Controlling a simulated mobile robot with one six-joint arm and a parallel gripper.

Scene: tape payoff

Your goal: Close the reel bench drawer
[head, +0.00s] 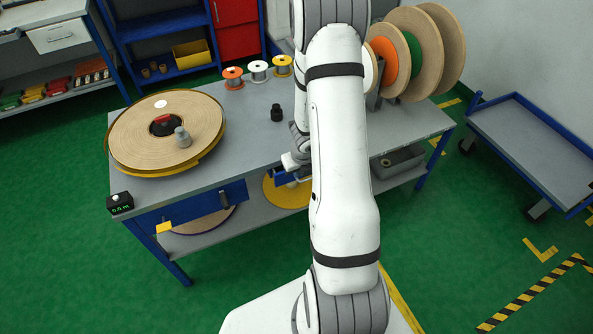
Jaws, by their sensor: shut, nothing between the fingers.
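The reel bench (258,148) has a grey top and blue legs. Under its front edge at the left is a blue panel (190,206) with a small black fitting near its right end. Further right, a smaller blue front (281,178) shows under the edge beside my gripper, mostly hidden by my arm. My gripper (289,166) is shut and empty, low at the bench's front edge by the smaller blue front. Whether it touches is unclear.
A large tape reel (165,134) lies on the bench's left, with a small black display (120,203) at the corner. Small spools (258,71) stand at the back, large upright reels (428,50) at the right. A blue cart (530,140) stands right. Green floor lies open at front left.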

